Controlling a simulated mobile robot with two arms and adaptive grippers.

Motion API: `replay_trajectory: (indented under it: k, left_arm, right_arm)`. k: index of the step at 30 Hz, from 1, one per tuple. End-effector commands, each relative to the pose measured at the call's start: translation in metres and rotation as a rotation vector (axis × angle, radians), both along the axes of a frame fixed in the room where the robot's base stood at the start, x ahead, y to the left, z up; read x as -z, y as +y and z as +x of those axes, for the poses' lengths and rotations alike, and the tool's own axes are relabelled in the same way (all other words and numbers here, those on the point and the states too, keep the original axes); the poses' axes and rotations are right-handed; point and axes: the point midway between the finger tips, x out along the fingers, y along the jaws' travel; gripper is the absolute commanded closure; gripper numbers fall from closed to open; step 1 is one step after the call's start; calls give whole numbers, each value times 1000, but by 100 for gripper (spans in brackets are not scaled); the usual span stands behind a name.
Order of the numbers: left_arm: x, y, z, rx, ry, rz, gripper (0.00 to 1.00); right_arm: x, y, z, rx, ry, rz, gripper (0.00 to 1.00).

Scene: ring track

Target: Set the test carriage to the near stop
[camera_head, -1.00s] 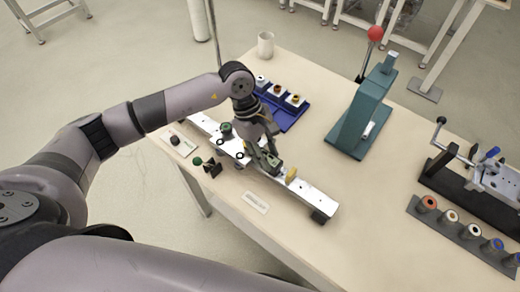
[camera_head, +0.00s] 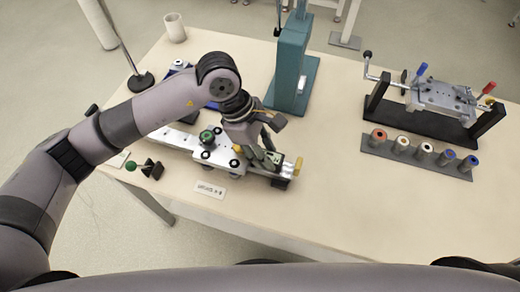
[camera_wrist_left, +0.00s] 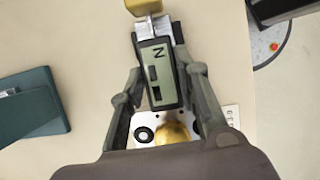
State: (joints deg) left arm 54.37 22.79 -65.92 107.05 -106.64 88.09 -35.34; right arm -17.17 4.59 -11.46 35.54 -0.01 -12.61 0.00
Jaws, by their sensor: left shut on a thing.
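The test carriage (camera_head: 226,160) is a white plate with dark rollers and a green knob (camera_head: 207,137), riding on a pale rail (camera_head: 172,136). It sits at the rail's right, near end. A force gauge with a grey-green screen marked N (camera_wrist_left: 158,57) is in front of the plate, with a yellow end piece (camera_head: 298,167) that also shows in the wrist view (camera_wrist_left: 143,6). My left gripper (camera_head: 266,160) is shut on the gauge; in the wrist view its fingers (camera_wrist_left: 159,72) are on both sides of it. My right gripper is out of view.
A label plate (camera_head: 210,190) lies in front of the rail, with a small black piece with a green ball (camera_head: 151,168) to its left. A teal press (camera_head: 291,65) stands behind. A fixture (camera_head: 440,98) and a roller rack (camera_head: 415,158) are at right. The table's front middle is clear.

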Motion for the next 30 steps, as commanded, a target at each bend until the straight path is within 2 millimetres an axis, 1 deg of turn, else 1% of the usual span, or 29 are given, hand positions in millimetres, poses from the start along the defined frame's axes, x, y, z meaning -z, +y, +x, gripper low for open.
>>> replay_trajectory:
  k: [1, 4, 5, 13, 23, 26, 30]
  left_arm:
    - [-1, -3, -2, 3, 4, -9, 100]
    - [-1, -3, -2, 3, 6, -10, 100]
    - [-1, -3, -2, 3, 6, -10, 69]
    - [0, -2, -2, 2, 4, -7, 51]
    - [-2, -1, 0, 1, 3, -5, 50]
    - [-9, 2, 1, 1, 0, -5, 50]
    - [-31, 11, 5, 1, -2, -6, 50]
  right_arm:
    - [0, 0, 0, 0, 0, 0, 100]
    - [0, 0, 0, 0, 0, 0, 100]
    - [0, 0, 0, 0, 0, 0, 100]
    - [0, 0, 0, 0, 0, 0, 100]
    - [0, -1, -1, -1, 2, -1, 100]
    - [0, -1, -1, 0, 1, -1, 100]
    - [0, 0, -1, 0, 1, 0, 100]
